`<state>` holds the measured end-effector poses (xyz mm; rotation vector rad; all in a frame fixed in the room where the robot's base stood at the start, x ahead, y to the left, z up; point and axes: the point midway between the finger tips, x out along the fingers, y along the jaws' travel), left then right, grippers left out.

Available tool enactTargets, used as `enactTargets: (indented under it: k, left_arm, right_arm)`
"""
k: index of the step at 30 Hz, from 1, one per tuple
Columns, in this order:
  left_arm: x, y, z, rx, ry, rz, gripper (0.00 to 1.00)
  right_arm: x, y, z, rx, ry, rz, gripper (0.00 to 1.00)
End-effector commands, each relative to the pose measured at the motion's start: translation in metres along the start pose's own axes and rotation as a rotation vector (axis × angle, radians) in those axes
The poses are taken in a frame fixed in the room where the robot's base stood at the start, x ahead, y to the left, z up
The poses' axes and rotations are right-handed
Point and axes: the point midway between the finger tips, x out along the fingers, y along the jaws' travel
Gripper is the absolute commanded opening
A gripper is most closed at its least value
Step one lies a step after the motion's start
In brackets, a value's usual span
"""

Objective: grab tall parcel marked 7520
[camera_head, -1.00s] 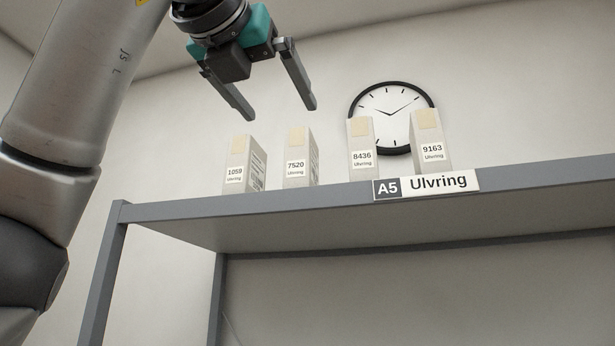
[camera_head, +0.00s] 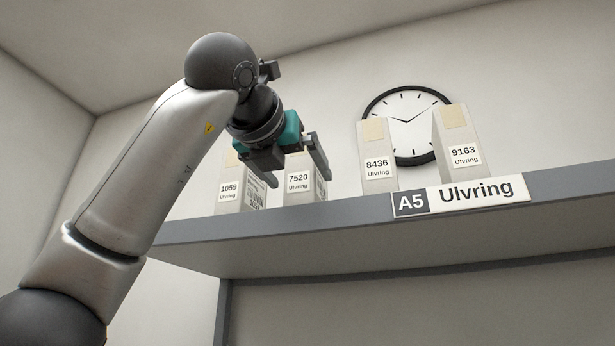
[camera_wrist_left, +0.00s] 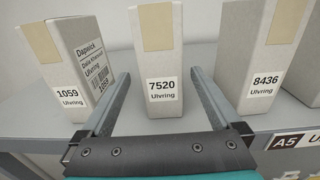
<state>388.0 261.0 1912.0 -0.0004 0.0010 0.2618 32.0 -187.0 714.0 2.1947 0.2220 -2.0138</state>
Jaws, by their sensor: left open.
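The tall parcel marked 7520 (camera_head: 299,188) stands upright on the shelf, with its upper part partly hidden behind my left gripper in the head view. In the left wrist view the parcel (camera_wrist_left: 159,60) is pale grey with a tan tape strip on top and a white label. My left gripper (camera_head: 298,177) is open and empty. In the left wrist view its two fingers (camera_wrist_left: 158,98) point toward the parcel, one to each side of its lower front. I cannot tell whether the fingertips are level with its front face. My right gripper is not in view.
Parcel 1059 (camera_head: 229,198) stands close on the left of it. Parcels 8436 (camera_head: 377,165) and 9163 (camera_head: 463,150) stand to the right. The shelf (camera_head: 350,209) carries an A5 Ulvring sign (camera_head: 461,195) on its front edge. A clock (camera_head: 412,104) hangs behind.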

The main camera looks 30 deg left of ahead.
Motion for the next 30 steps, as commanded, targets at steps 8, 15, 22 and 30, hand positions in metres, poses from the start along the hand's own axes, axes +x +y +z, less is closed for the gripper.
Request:
enactTargets:
  k: [8, 15, 22, 30]
  left_arm:
    - [0.028, -0.001, 0.003, 0.001, 0.003, 0.002, 0.97]
    - [0.053, -0.002, 0.002, -0.001, 0.002, -0.001, 0.97]
    - [0.054, -0.002, 0.000, -0.001, 0.001, -0.001, 0.97]
    - [0.054, -0.002, 0.001, 0.000, 0.001, -0.001, 0.69]
  right_arm:
    - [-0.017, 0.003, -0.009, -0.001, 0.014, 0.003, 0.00]
    - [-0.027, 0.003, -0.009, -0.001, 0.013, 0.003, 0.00]
    - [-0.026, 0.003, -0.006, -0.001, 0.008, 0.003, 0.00]
    - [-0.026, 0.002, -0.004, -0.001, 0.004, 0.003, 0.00]
